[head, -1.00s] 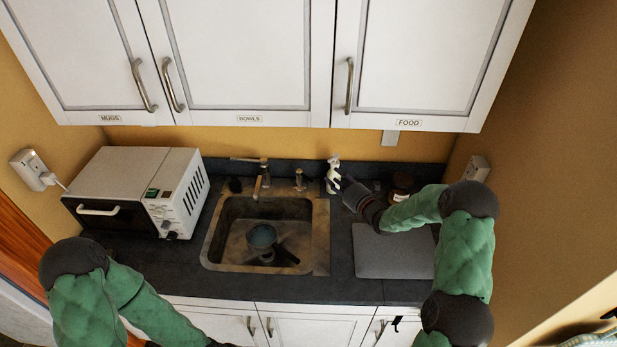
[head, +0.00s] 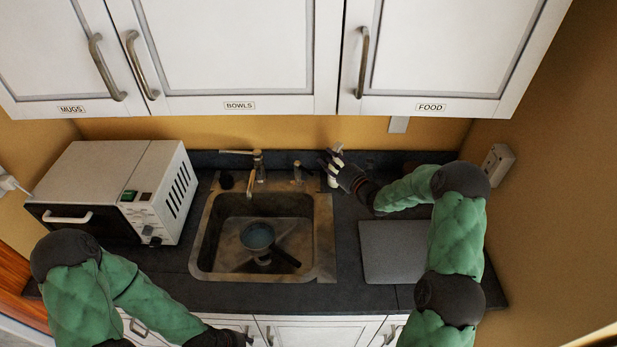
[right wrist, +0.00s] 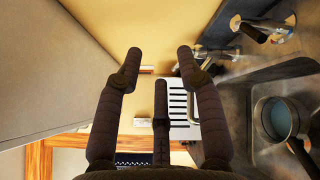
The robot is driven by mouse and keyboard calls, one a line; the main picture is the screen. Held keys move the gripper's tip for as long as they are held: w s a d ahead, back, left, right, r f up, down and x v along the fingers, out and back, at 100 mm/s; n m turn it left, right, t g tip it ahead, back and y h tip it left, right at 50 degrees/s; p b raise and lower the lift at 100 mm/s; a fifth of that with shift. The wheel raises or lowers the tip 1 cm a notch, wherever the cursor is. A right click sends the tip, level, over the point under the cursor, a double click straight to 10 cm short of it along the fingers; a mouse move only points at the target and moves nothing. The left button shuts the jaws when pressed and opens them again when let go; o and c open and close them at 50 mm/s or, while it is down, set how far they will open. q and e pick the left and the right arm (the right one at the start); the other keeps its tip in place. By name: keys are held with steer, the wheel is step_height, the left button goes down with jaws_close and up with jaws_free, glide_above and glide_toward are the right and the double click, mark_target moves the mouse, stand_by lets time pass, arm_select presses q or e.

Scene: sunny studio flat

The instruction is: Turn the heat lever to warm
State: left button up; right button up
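The brass tap stands behind the sink, with a thin lever (head: 236,152) pointing left from its top. I cannot read any heat marking on it. A small brass fitting (head: 298,172) stands to its right. Brass tap parts (right wrist: 262,30) show at upper right there, apart from the fingers. My left gripper (head: 240,338) is low at the bottom edge, mostly hidden.
A white toaster oven (head: 120,175) with knobs stands left of the sink. A saucepan (head: 258,237) lies in the sink (head: 215,262). A grey board (head: 392,250) lies to the right. Wall cabinets (head: 235,50) overhang the counter's back.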

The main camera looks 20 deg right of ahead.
steer(key=b, duration=1.4)
glide_toward(309, 171)
steer(key=x, duration=1)
steer(key=shift+f, duration=0.4)
steer(key=shift+b, duration=0.3)
jaws_close()
